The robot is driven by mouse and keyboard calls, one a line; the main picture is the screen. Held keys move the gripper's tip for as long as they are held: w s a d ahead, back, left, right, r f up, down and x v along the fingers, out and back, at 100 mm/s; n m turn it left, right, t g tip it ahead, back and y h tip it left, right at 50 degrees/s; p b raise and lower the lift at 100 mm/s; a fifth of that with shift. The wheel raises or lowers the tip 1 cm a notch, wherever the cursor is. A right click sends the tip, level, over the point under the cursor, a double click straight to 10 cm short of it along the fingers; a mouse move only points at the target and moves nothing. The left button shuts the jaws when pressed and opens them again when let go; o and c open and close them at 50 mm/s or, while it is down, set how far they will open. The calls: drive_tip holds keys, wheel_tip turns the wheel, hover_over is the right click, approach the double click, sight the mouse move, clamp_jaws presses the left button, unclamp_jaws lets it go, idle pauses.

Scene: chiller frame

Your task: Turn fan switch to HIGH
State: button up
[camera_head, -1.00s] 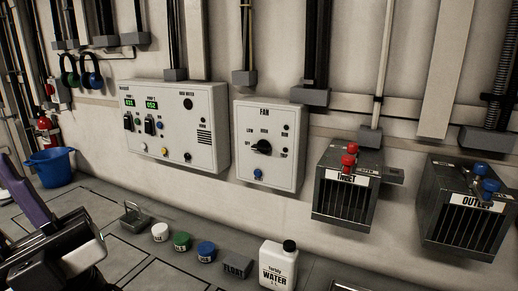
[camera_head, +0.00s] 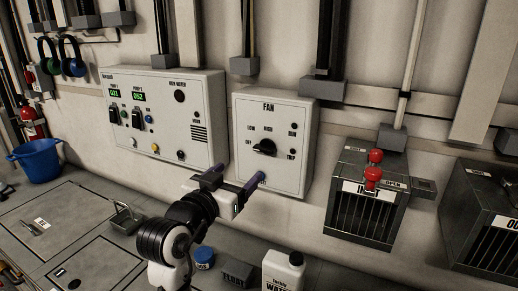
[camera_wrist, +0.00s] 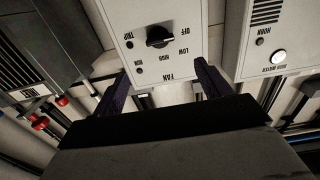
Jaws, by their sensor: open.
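The fan box (camera_head: 283,176) is a pale panel on the wall, marked FAN, with LOW, HIGH and OFF labels around a black rotary switch (camera_head: 265,147). The switch's handle lies roughly sideways, one end towards OFF. In the wrist view the box shows upside down, with the switch (camera_wrist: 159,37) ahead of the fingers. My gripper (camera_head: 236,178) has purple fingers and stands before the box's lower left part, below the switch. In the wrist view my gripper (camera_wrist: 163,85) is open and empty, its fingers spread wide. It is apart from the switch.
A larger control panel (camera_head: 165,112) is left of the fan box, near my gripper. A grey INLET unit (camera_head: 368,205) with red valves juts out at right. A white water bottle (camera_head: 283,270), a blue-lidded jar (camera_head: 204,257) and a FLOAT block (camera_head: 236,274) stand below.

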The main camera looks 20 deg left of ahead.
sight(262, 150)
drive_tip(key=w+p, duration=0.1)
drive_tip(key=w, duration=0.2)
drive_tip(key=w+d+p, duration=0.1)
drive_tip(key=w, duration=0.3)
drive_tip(key=w+d+p, duration=0.1)
drive_tip(key=w, duration=0.3)
drive_tip(key=shift+r, duration=0.15)
drive_tip(key=shift+w+d+p, duration=0.2)
drive_tip(key=shift+w+p, duration=0.2)
drive_tip(key=shift+w, duration=0.35)
drive_tip(key=shift+c, duration=0.2)
drive_tip(key=c, duration=0.9)
